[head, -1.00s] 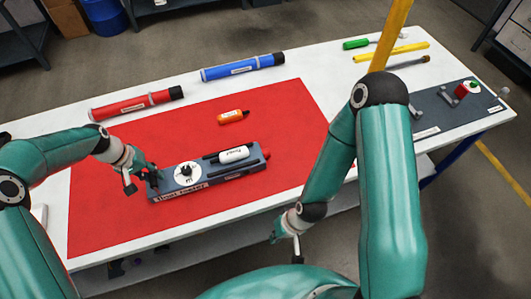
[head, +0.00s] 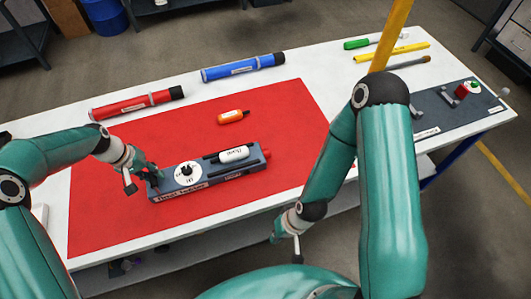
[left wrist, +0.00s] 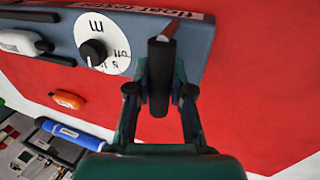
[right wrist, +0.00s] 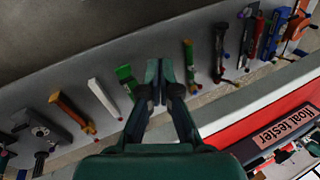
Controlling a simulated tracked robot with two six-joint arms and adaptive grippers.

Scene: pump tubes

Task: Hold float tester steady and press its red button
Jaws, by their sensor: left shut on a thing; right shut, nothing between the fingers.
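The float tester (head: 222,176), a grey-blue block with a white dial (head: 187,174) and a white float (head: 234,154) on top, lies on the red mat. Its red button (head: 267,154) sticks out of its right end. My left gripper (head: 152,180) is at the tester's left end. In the left wrist view, it is shut on the dark grip (left wrist: 161,72) at that end. My right gripper (head: 297,252) is low in front of the table's near edge, well away from the button. In the right wrist view, its fingers (right wrist: 160,75) are shut and empty.
The red mat (head: 110,220) holds an orange float (head: 233,117). Red (head: 137,103) and blue (head: 243,67) tubes lie behind it. A grey board (head: 455,115) is at the right. Several tools, one yellow-orange (right wrist: 72,112), line a grey surface in the right wrist view.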

